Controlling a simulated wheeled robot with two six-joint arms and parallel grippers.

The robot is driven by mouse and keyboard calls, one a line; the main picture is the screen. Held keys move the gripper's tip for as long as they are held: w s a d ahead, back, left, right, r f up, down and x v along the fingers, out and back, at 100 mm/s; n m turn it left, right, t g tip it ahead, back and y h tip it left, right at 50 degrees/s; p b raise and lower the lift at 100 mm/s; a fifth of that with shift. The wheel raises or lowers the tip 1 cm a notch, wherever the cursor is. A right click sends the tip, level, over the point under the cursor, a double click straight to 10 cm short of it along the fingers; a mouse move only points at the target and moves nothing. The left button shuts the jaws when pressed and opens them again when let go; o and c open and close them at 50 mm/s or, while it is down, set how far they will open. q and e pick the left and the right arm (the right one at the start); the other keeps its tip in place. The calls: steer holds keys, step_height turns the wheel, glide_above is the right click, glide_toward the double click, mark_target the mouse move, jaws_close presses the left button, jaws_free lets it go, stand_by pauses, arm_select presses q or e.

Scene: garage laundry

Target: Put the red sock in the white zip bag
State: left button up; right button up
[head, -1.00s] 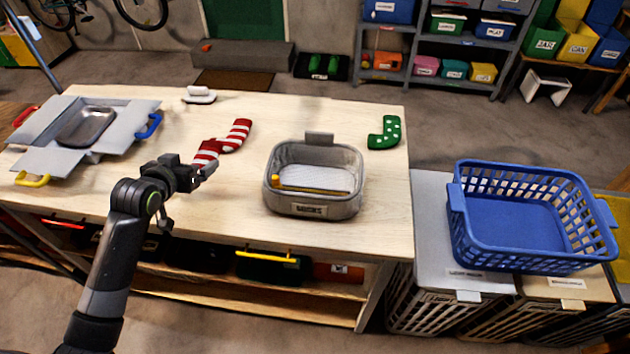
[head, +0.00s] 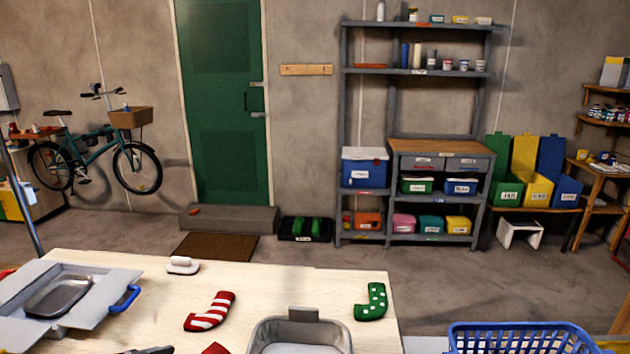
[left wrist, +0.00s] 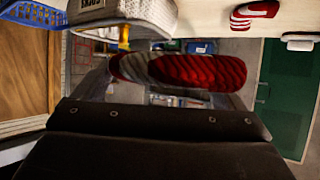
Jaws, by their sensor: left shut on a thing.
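My left gripper (head: 150,350) barely shows at the bottom edge of the head view. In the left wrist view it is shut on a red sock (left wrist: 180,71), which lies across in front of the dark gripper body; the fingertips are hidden. A bit of the held sock also shows at the bottom of the head view (head: 215,348). A grey basket (head: 304,315) with a pale inside is cut off at the bottom, right of the held sock; its side shows in the left wrist view (left wrist: 140,14). I cannot make out a white zip bag. My right gripper is not in view.
A red-and-white striped sock (head: 210,311) and a green dotted sock (head: 371,302) lie on the wooden table (head: 262,283). A white-topped brush-like item (head: 183,265) is near the back edge. A grey open box (head: 88,307) with a tray stands left, a blue basket (head: 520,330) right.

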arm_select(q)
steer(key=s+d+r+m+g+h, duration=0.2)
steer(key=s+d+m, duration=0.2)
steer(key=s, duration=0.3)
steer(key=shift+r+g+h, duration=0.3)
steer(key=shift+g+h, duration=0.1)
